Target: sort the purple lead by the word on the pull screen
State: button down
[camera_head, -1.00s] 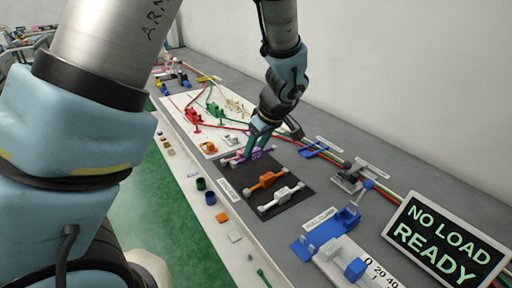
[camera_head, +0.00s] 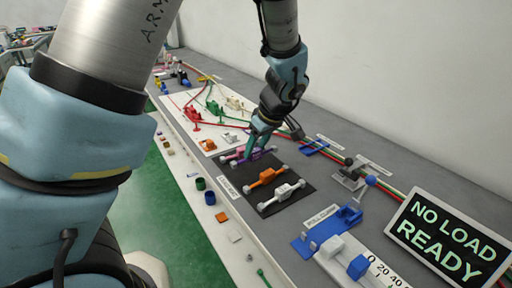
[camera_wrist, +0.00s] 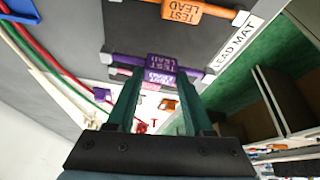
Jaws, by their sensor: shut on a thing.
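The purple lead (camera_wrist: 160,63) is a thin bar with end knobs and a labelled middle block, at the far end of the dark lead mat. It also shows in the head view (camera_head: 268,153), partly hidden by my gripper. My gripper (camera_head: 251,150) is down at this lead and shut on it; in the wrist view its green fingers (camera_wrist: 158,82) reach the middle block. A pink lead (camera_wrist: 151,85) shows close behind it, partly between the fingers. The pull screen (camera_head: 447,240) at the right reads "NO LOAD READY".
An orange lead (camera_head: 266,178) and a white lead (camera_head: 283,193) lie on the dark mat (camera_head: 297,206). A blue and white pull gauge (camera_head: 335,243) stands at the near right. A blue-knobbed lever fixture (camera_head: 350,178) and cables run along the back.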

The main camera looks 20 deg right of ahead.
jog(key=shift+f+b, duration=1.45)
jog(key=shift+b, duration=0.1)
dwell(0.4)
grip_release()
dwell(0.6)
jog(key=shift+r, duration=0.15)
jog(key=shift+r+p, duration=2.2)
jog(key=shift+r, duration=1.2)
